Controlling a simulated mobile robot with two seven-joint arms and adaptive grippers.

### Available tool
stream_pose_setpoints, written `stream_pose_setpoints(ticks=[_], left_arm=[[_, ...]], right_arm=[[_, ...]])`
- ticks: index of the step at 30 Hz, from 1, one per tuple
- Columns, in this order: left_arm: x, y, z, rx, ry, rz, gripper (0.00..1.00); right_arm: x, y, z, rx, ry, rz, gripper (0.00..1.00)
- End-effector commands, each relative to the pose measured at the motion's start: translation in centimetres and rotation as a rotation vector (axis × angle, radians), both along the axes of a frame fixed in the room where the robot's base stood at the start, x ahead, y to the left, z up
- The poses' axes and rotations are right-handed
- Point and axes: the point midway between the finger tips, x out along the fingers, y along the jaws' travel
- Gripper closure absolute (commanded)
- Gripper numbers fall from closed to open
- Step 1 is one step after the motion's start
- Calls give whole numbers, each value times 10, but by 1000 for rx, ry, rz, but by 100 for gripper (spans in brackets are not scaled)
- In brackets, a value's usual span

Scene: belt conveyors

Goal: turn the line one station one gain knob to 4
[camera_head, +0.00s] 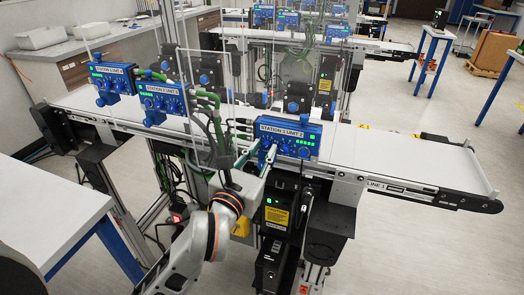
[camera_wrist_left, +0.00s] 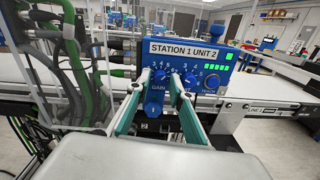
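The blue control box (camera_head: 288,137), labelled STATION 1 UNIT 2 in the left wrist view (camera_wrist_left: 187,52), is mounted beside the white belt marked LINE 1. Its gain knob (camera_wrist_left: 160,77) is blue, with a numbered dial and the word GAIN below; its pointer setting is too small to read. My left gripper (camera_head: 262,154) is in front of the box's left part. In the wrist view its two green-grey fingers (camera_wrist_left: 160,82) are apart, one on each side of the gain knob. I cannot tell whether they touch it. My right gripper is not in view.
Green and black cables (camera_wrist_left: 75,70) hang close on the left. Other blue station boxes (camera_head: 162,103) stand further left. The belt (camera_head: 400,158) is bare at right.

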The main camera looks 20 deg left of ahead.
Motion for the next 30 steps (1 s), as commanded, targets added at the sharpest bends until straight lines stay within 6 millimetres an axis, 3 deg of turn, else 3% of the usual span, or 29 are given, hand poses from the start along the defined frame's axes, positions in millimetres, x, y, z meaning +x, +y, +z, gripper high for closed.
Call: stream_pose_setpoints(ticks=[5, 8, 20, 30], left_arm=[[0, 0, 0, 0, 0, 0, 78], [0, 0, 0, 0, 0, 0, 100], [0, 0, -1, -40, 0, 0, 100], [0, 0, -3, -262, 8, 0, 100]], right_arm=[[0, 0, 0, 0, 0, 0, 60], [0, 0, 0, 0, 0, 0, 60], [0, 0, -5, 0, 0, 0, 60], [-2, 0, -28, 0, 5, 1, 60]])
